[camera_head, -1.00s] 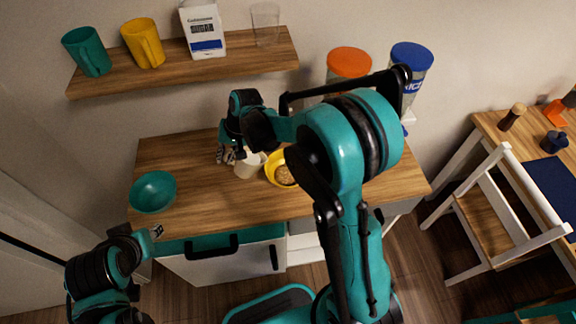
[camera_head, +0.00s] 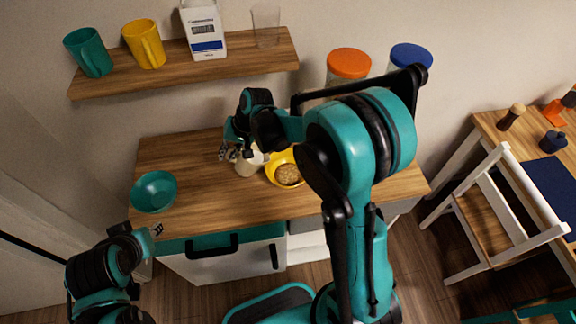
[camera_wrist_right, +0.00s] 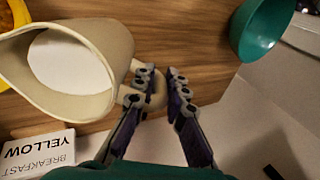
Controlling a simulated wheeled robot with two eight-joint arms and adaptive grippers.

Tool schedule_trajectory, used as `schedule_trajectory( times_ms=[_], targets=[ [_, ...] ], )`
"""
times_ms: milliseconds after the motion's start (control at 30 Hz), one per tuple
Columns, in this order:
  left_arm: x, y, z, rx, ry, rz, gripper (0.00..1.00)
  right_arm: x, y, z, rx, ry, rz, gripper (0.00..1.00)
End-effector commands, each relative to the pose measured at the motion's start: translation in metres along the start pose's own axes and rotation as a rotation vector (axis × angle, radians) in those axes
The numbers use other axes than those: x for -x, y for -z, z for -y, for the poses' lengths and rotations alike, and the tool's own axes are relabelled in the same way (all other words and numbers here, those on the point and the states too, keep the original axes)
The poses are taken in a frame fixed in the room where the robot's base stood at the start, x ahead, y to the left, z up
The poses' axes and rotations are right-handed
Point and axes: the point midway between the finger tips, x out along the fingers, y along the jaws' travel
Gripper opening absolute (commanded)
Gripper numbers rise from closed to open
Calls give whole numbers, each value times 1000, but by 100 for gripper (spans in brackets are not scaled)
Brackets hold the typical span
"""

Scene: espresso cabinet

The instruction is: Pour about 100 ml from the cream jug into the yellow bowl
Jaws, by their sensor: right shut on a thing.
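The cream jug (camera_head: 249,165) is at the middle of the counter, just left of the yellow bowl (camera_head: 271,172). In the right wrist view the jug (camera_wrist_right: 115,42) shows its open mouth with white liquid inside. My right gripper (camera_wrist_right: 160,88) is shut on the jug's handle; it also shows in the head view (camera_head: 238,153), partly covering the jug. The yellow bowl holds brown, grainy food; only its edge shows in the wrist view (camera_wrist_right: 14,12). I cannot tell whether the jug touches the counter. My left gripper (camera_head: 157,230) is at the counter's front left, away from both; its fingers are too small to judge.
A teal bowl (camera_head: 153,192) stands at the counter's left. A white card reading YELLOW BREAKFAST (camera_wrist_right: 38,154) lies near the jug. Jars with orange (camera_head: 349,63) and blue lids (camera_head: 411,56) stand behind my right arm. A shelf (camera_head: 180,69) with mugs hangs above.

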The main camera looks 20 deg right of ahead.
Motion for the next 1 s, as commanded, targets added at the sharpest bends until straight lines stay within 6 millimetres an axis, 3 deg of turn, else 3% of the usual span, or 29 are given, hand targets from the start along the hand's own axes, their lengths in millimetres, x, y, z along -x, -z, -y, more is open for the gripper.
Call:
schedule_trajectory(
  times_ms=[1000],
  targets=[
    [8, 6, 0, 0, 0, 0, 34, 26, 0, -2, -2, 103, -23, 0]
  ],
)
